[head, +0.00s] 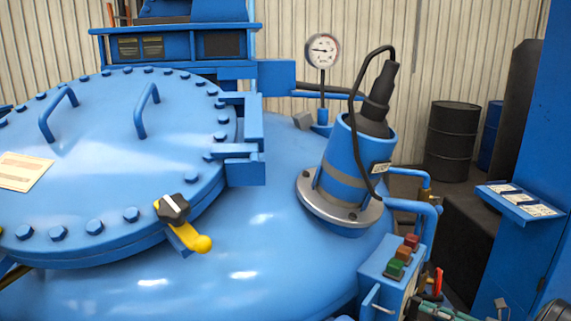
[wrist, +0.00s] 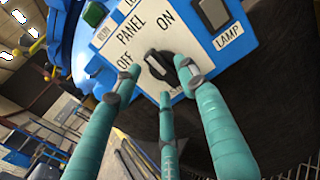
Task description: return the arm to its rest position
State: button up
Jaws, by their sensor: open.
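My gripper (wrist: 160,78) has three teal fingers, spread open around the black panel knob (wrist: 157,64) in the wrist view. The knob sits between the OFF and ON labels on a white plate marked PANEL. I cannot tell whether any fingertip touches the knob. In the head view, only part of my gripper, teal with dark bands, shows at the bottom right edge, beside the blue control box (head: 385,270). Most of the arm is out of view.
A lamp switch (wrist: 213,12) and a green button (wrist: 95,14) are close to my fingers. The furnace lid (head: 100,150), a blue cylinder with a cable (head: 345,160) and a gauge (head: 322,50) stand nearby. A shelf with cards (head: 522,204) juts from the right column.

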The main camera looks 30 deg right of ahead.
jog(key=x, duration=0.2)
jog(key=shift+w+a, duration=0.15)
jog(key=shift+w, duration=0.05)
jog(key=v, duration=1.2)
jog(key=x, duration=1.2)
jog(key=shift+w+a, duration=0.1)
jog(key=shift+w, duration=0.15)
jog(key=n, duration=0.3)
jog(key=shift+s, duration=0.25)
